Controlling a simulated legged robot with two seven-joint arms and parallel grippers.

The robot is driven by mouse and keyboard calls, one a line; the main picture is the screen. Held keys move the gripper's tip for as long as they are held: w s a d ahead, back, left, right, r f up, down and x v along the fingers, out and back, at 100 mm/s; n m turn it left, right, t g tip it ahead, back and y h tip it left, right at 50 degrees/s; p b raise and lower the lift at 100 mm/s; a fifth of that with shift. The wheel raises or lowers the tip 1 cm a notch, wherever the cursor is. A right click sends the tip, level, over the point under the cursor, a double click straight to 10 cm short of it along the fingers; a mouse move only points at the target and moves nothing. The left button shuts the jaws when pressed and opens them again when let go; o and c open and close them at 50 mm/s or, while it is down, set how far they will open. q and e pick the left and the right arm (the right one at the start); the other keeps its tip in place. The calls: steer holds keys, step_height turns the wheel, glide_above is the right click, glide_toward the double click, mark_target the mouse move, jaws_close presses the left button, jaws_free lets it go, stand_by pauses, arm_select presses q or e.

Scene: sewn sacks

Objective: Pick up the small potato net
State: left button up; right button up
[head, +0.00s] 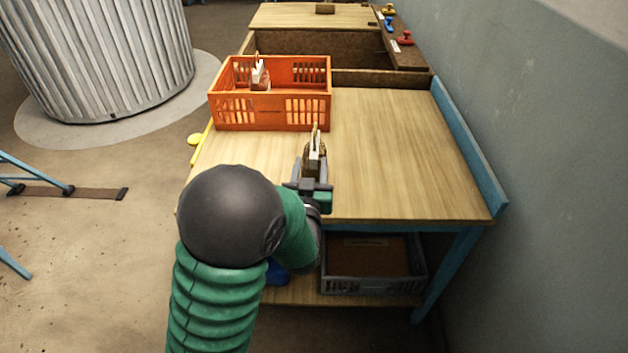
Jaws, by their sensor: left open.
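A small brownish net with a pale tag (315,142) stands upright on the wooden bench (400,150), in front of the orange crate's right end. I take it for the small potato net; its lower part is hidden by my gripper. My left gripper (311,168) is at the near side of this net, with its fingers pointing away from me. It is open, and I cannot tell whether the fingers touch the net. My right gripper is not in view.
An orange crate (270,116) on the bench holds another small tagged sack (260,76). Behind it is a brown wooden bin (330,48). A blue rail (470,150) edges the bench by the wall. A grey crate (372,284) sits on the lower shelf. The bench's right half is clear.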

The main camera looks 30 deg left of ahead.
mark_target(315, 155)
arm_select(q)
steer(key=w, duration=0.4)
steer(key=shift+w+r, duration=0.1)
steer(key=shift+r, duration=0.05)
steer(key=shift+w+a, duration=0.15)
steer(key=shift+a, duration=0.45)
steer(key=shift+a+f, duration=0.15)
steer(key=shift+f, duration=0.05)
steer(key=c, duration=0.5)
steer(key=shift+d+r, duration=0.1)
steer(key=shift+d, duration=0.3)
jaws_close()
steer(key=shift+a, duration=0.15)
